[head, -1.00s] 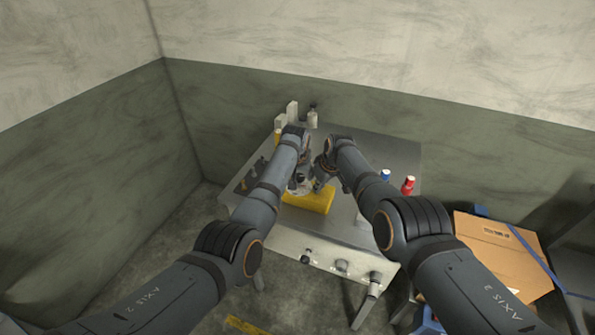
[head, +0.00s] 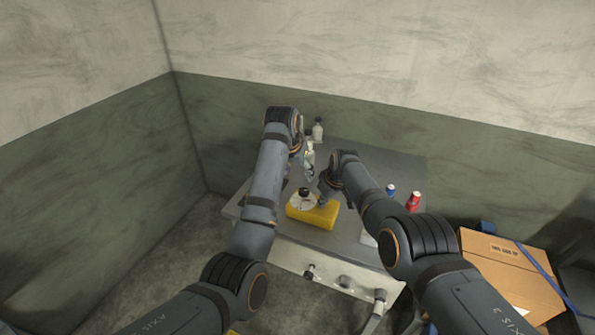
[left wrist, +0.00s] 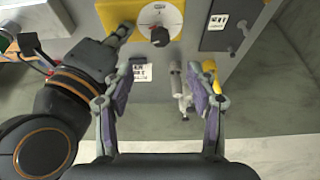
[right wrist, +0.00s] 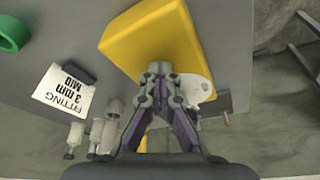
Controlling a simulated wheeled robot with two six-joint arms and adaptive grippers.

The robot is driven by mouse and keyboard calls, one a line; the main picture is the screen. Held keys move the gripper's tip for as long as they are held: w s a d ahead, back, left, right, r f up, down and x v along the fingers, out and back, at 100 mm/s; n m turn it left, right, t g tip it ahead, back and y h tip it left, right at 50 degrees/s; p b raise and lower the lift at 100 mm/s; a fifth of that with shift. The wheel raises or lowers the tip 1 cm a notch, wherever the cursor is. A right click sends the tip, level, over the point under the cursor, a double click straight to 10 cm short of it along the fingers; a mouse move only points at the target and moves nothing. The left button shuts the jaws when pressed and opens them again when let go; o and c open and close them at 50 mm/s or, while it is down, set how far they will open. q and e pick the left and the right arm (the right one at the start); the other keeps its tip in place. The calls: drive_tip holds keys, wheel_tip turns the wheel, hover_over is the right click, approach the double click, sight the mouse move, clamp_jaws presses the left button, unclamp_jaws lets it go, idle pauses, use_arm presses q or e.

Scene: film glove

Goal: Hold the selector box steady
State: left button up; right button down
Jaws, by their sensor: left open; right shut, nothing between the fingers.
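The selector box (head: 322,216) is a yellow block on the grey bench, with a white dial and a black knob (head: 304,191) on top. In the left wrist view, the box (left wrist: 190,14) is at the top, with its knob (left wrist: 159,37) near the middle. My left gripper (head: 309,172) is open and empty, apart from the box and behind it. Its two fingers (left wrist: 160,98) stand wide apart in its wrist view. My right gripper (head: 324,196) is shut and empty. Its fingertips (right wrist: 160,70) are at the side of the box (right wrist: 152,38), seemingly touching it.
A blue-capped bottle (head: 390,190) and a red one (head: 413,202) stand at the bench's right. A card (right wrist: 64,91), a green ring (right wrist: 12,33) and small fittings lie on the bench. A cardboard box (head: 505,262) is right of the bench.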

use_arm(q)
drive_tip(key=shift+f, duration=0.1)
drive_tip(key=w+a+f+m+t+y, duration=0.4)
drive_tip(key=w+a+f+t, duration=0.15)
drive_tip(key=a, duration=0.45)
drive_tip(key=m+t+h, duration=0.6)
drive_tip(key=m+h, duration=0.5)
drive_tip(key=m, duration=2.3)
approach(301, 195)
drive_tip(key=x, duration=1.1)
drive_tip(key=shift+w+d, duration=0.15)
drive_tip(key=shift+w, duration=0.15)
